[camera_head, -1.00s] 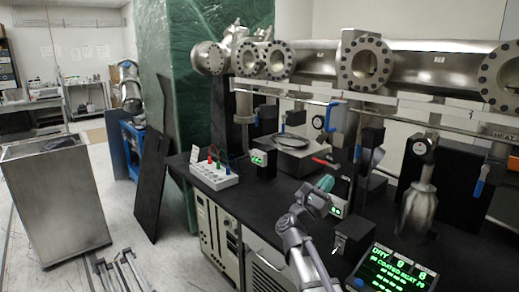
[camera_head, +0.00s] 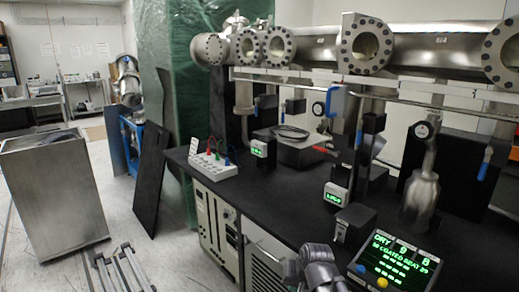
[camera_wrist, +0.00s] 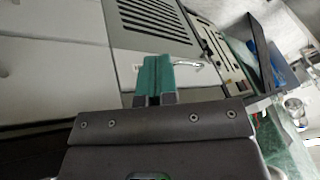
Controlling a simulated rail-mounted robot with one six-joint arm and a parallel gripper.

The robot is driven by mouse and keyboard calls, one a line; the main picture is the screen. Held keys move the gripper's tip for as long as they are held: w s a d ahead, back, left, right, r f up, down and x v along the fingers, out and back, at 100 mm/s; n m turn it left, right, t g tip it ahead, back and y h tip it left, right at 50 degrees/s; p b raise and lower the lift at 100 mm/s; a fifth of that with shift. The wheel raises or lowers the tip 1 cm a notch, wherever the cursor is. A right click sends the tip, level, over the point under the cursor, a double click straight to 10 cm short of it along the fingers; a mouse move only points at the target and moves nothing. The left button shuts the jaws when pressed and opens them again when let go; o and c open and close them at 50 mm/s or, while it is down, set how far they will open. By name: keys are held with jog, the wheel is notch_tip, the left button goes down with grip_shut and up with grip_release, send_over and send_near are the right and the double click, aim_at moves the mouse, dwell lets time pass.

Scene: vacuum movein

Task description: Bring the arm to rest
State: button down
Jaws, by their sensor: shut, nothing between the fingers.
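My gripper (camera_wrist: 154,76) shows in the wrist view with its two teal fingertips together, shut and empty. Behind the fingertips, the wrist view shows the grey cabinet front with a vent grille (camera_wrist: 155,18) and a thin bent metal handle (camera_wrist: 186,64). In the head view only part of my arm shows at the bottom edge, in front of the black bench (camera_head: 290,190). My fingertips are out of sight there.
The bench bears a switch box (camera_head: 213,164), a display panel (camera_head: 394,264), a small black box (camera_head: 352,222) and a metal flask (camera_head: 420,200). Steel flanged pipes (camera_head: 320,50) run above it. A metal bin (camera_head: 55,200) stands on open floor at left.

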jog(key=s+d+f+n+g+h+b, duration=0.1)
jog(key=s+d+f+g+b, duration=0.1)
jog(key=s+d+f+b, duration=0.3)
jog(key=s+d+f+n+g+h+b, duration=0.1)
jog(key=s+d+f+g+h, duration=0.15)
jog(key=s, duration=0.45)
notch_tip(320, 180, up, 20)
jog(key=y+p, duration=0.1)
jog(key=p, duration=1.9)
jog(key=shift+w+a+f+m, duration=0.15)
jog(key=shift+w+f+m, duration=0.1)
jog(key=shift+m, duration=0.05)
